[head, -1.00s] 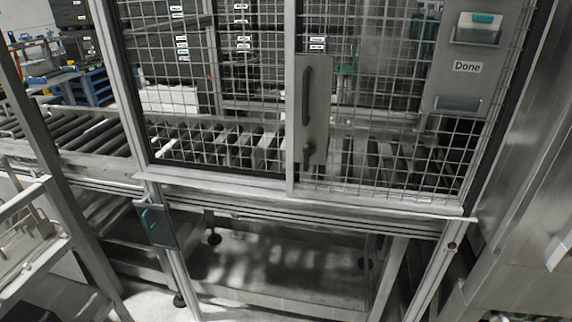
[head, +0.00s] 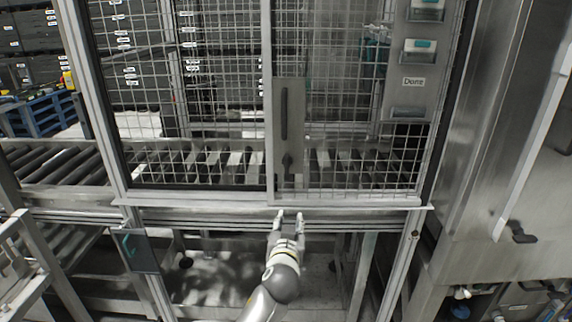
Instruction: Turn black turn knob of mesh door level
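The mesh door (head: 350,150) fills the middle of the head view in a metal frame. A grey plate (head: 297,125) on it carries a long dark vertical handle (head: 284,113). The black turn knob (head: 287,162) sits below the handle and looks upright; its exact angle is too small to tell. My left gripper (head: 289,216) is just below the door's lower rail, under the knob and apart from it. Its two fingers point up, spread with a gap, and nothing shows between them. My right gripper is not in view.
The frame's lower ledge (head: 190,201) runs across between my gripper and the door. A roller conveyor (head: 60,165) passes behind the mesh. A panel labelled Done (head: 411,100) hangs at right. A steel machine (head: 490,130) stands at far right. Open space lies below the ledge.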

